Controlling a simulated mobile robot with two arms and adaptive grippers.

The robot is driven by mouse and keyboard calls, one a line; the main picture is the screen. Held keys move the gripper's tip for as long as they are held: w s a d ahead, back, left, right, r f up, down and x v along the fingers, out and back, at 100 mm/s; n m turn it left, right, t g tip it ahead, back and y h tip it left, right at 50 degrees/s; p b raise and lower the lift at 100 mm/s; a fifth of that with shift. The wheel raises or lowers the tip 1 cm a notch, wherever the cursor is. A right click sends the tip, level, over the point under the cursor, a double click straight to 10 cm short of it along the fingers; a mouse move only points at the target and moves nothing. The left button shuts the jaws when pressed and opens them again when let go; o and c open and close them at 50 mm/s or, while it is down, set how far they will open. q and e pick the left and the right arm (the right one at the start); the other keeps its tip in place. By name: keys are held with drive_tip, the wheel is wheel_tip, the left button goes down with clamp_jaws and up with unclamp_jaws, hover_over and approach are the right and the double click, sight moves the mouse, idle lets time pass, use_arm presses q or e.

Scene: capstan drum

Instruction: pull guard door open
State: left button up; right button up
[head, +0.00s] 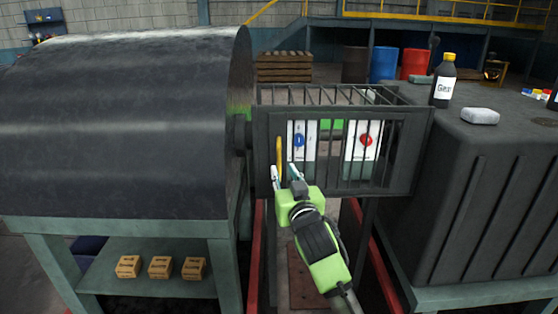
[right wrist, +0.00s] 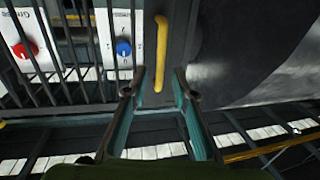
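The guard door (head: 408,150) is a dark barred frame, standing shut as far as I can tell, across the gap between the drum and the right-hand housing. A yellow vertical handle (head: 279,158) is on its left side. My right gripper (head: 285,174), on a green arm, is open just below and in front of the handle. In the right wrist view the handle (right wrist: 161,52) lies ahead, between the lines of the two open fingers (right wrist: 160,84), with its lower end close to the tips. I see no contact. My left gripper is out of view.
Behind the bars are a blue knob (head: 299,141) and a red knob (head: 366,140) on white panels. The big dark drum (head: 120,130) is close on the left.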

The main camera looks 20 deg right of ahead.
sight(279, 163)
drive_tip(key=shift+w+d+p, duration=0.15)
drive_tip(key=shift+w+p, duration=0.05)
drive_tip(key=shift+w, duration=1.5)
drive_tip(key=shift+w+d+p, duration=0.1)
drive_tip(key=shift+w+p, duration=0.05)
drive_tip(key=shift+w, duration=1.55)
drive_tip(key=shift+c, duration=0.3)
clamp_jaws()
